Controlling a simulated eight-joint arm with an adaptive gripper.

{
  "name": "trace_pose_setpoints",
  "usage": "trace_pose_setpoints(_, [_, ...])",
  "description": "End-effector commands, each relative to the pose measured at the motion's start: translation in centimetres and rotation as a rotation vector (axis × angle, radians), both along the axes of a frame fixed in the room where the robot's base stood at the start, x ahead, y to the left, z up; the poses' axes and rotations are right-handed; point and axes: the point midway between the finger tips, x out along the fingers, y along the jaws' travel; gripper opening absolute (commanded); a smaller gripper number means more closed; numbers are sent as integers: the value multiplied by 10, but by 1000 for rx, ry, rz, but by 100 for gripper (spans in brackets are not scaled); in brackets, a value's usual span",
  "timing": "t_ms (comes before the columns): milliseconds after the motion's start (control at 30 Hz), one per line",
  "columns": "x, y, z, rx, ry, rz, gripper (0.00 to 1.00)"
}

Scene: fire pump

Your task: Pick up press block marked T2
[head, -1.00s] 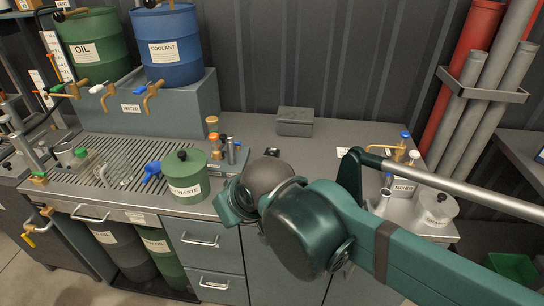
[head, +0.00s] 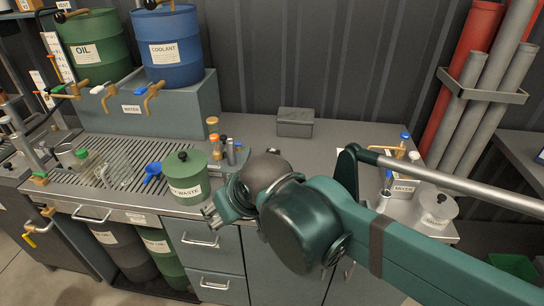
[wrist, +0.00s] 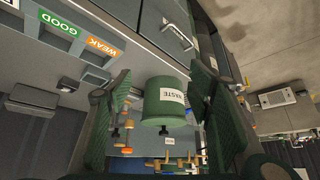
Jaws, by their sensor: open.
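I cannot make out a block marked T2 in either view. My gripper (head: 212,214) is open and empty, in front of the bench edge, just below the green waste can (head: 184,178). In the wrist view my gripper (wrist: 161,82) has its two dark green fingers spread wide. The waste can (wrist: 166,102) shows between them but farther off, not held. A grey rack with a green GOOD label (wrist: 57,26) and an orange WEAK label (wrist: 101,47) is at the upper left there. A small dark piece (wrist: 67,84) is near it, with no readable mark.
A blue funnel (head: 152,171) and glassware lie on the slatted drain at left. A grey box (head: 295,122) stands at the back of the bench. Several small bottles stand behind the waste can. Drawers (head: 207,240) are below the edge.

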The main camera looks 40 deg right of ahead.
Motion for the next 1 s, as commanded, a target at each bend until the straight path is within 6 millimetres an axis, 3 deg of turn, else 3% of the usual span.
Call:
trace_pose_setpoints(400, [43,-31,26,17,38,-119,51])
trace_pose_setpoints(1000, [110,-92,42,45,96,-329,51])
